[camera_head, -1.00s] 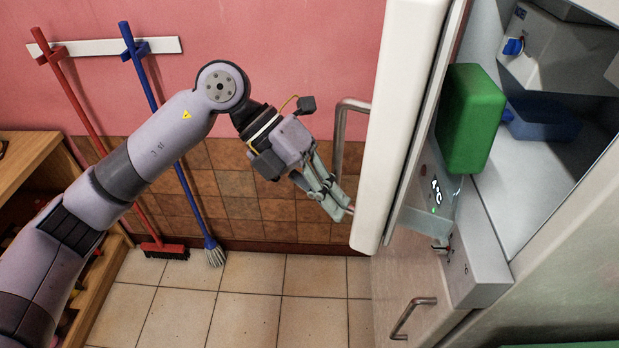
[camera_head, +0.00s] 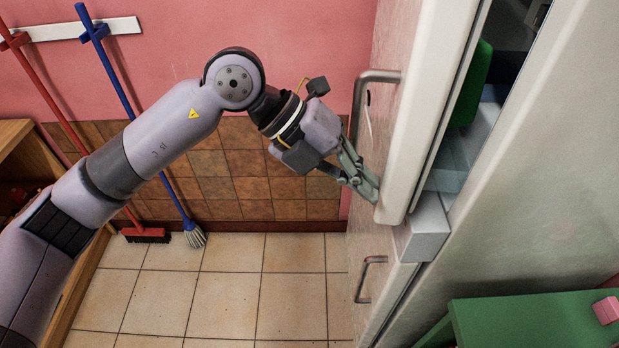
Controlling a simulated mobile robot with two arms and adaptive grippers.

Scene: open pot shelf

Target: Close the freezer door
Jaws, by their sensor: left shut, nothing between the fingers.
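The freezer door (camera_head: 430,110) is the upper white door, with a grey bar handle (camera_head: 357,100) on its front. It stands partly open, with a narrow gap between it and the freezer body (camera_head: 545,150). Through the gap a green box (camera_head: 472,85) shows in part. My left gripper (camera_head: 370,190) is shut and empty. Its fingertips are at the door's lower front, below the handle, and seem to touch it. My right gripper is not in view.
A lower door with its own handle (camera_head: 370,278) is below. A green table (camera_head: 540,315) with a pink block (camera_head: 607,310) stands at lower right. A red broom (camera_head: 146,235) and blue mop (camera_head: 194,238) lean on the left wall. The tiled floor (camera_head: 235,290) is clear.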

